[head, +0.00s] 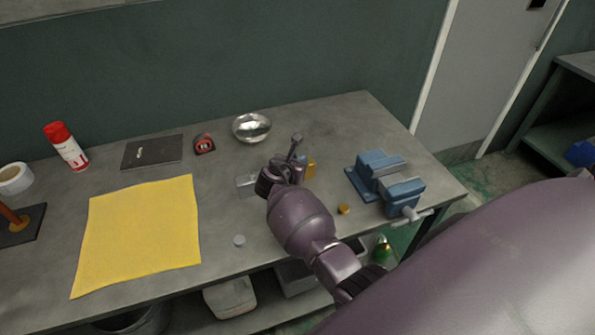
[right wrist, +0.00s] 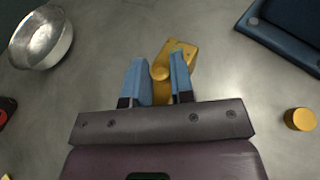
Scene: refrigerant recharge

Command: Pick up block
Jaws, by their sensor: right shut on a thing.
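A gold block (right wrist: 179,50) with a rounded knob-like part on it lies between the blue fingers of my right gripper (right wrist: 159,66) in the right wrist view. The fingers are shut on it, and its lower part is partly hidden between them. In the head view my right gripper (head: 297,165) is low over the middle right of the workbench, and a bit of the gold block (head: 311,169) shows at its right side. I cannot tell whether the block touches the bench. My left gripper is not in view.
A blue vise (head: 384,176) stands to the right, with a small gold cylinder (head: 344,209) near it. A metal bowl (head: 252,127) and a red tape measure (head: 204,143) lie behind. A grey block (head: 247,185) is beside the gripper. A yellow cloth (head: 138,235) covers the left.

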